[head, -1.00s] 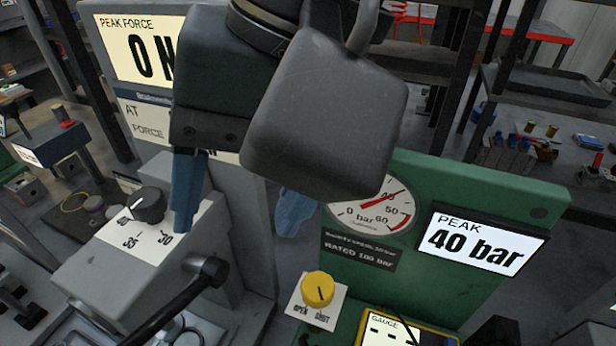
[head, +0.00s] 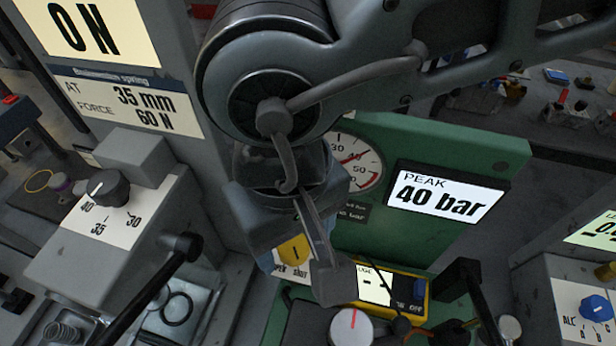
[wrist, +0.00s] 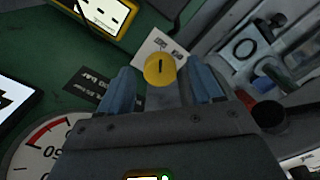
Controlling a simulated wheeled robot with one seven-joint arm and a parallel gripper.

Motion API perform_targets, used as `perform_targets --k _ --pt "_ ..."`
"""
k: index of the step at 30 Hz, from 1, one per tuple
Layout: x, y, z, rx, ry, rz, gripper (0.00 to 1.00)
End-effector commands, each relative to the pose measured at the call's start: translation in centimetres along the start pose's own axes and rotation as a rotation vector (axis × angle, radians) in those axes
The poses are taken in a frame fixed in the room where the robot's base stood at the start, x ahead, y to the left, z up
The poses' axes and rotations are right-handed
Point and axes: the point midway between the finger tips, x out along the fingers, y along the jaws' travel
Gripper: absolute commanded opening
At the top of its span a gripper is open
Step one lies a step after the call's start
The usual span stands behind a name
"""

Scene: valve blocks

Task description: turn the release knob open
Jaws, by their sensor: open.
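The yellow release knob (head: 294,250) sits on a white plate marked OPEN and SHUT at the foot of the green panel (head: 440,150). In the head view my arm partly hides it. In the wrist view the knob (wrist: 160,69) shows between and beyond the two blue fingers of my gripper (wrist: 168,88), with its dark pointer line visible. The fingers stand apart with a gap on each side of the knob, and I see no contact. How far the fingertips are from the knob is hard to tell.
A yellow gauge box (head: 392,290) stands close to the knob. A black lever (head: 150,290) and a grey block with a black dial (head: 110,188) are at left. The round pressure dial (head: 355,160) and a display reading 40 bar (head: 445,198) are on the green panel.

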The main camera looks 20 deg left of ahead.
Motion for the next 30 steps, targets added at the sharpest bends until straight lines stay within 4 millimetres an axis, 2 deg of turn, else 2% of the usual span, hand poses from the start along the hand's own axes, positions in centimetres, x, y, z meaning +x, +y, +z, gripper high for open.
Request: perform_targets --k 9,26,30 --pt "0.33 -0.04 -0.02 -0.001 0.001 -0.001 0.65" --pt "0.3 -0.05 -0.02 0.0 0.001 -0.001 0.11" --pt "0.33 -0.05 -0.02 0.002 0.001 -0.001 0.09"
